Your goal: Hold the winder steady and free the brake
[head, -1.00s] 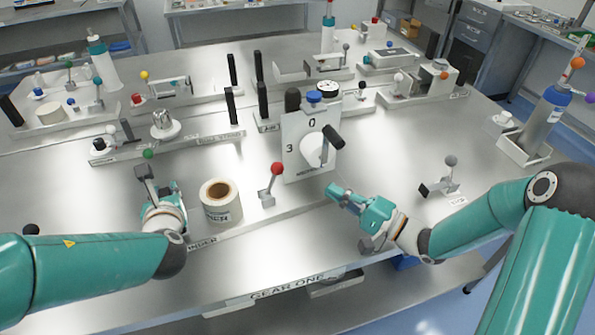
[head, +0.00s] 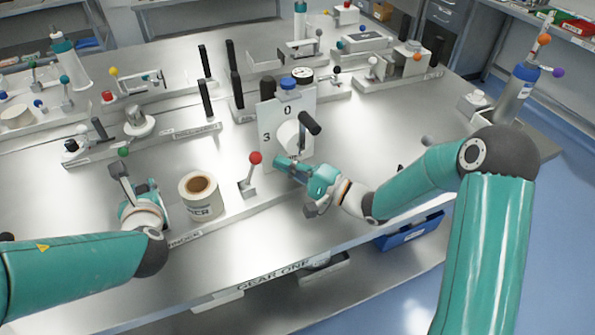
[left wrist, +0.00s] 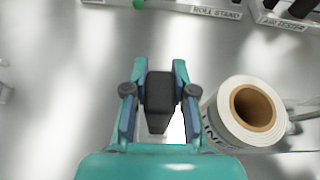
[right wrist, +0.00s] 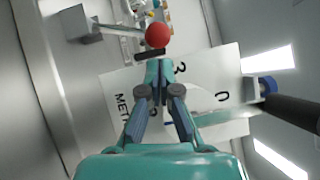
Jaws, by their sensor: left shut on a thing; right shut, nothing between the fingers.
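The winder has a white roll with a brown core (head: 199,187), which also shows in the left wrist view (left wrist: 247,112). My left gripper (head: 122,178) is shut on a black handle (left wrist: 158,100) left of the roll. The red-knobbed lever (head: 247,180) stands upright just right of the roll; I take it for the brake. Its red knob (right wrist: 158,35) is just ahead of the fingertips in the right wrist view. My right gripper (head: 280,164) is shut and empty, its tip a little right of the knob. I cannot tell whether they touch.
A white numbered panel (head: 268,122) with a black-handled dial stands close behind my right gripper. A green knob (head: 123,152) is just beyond my left gripper. Other fixtures crowd the back of the table. The front strip is clear.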

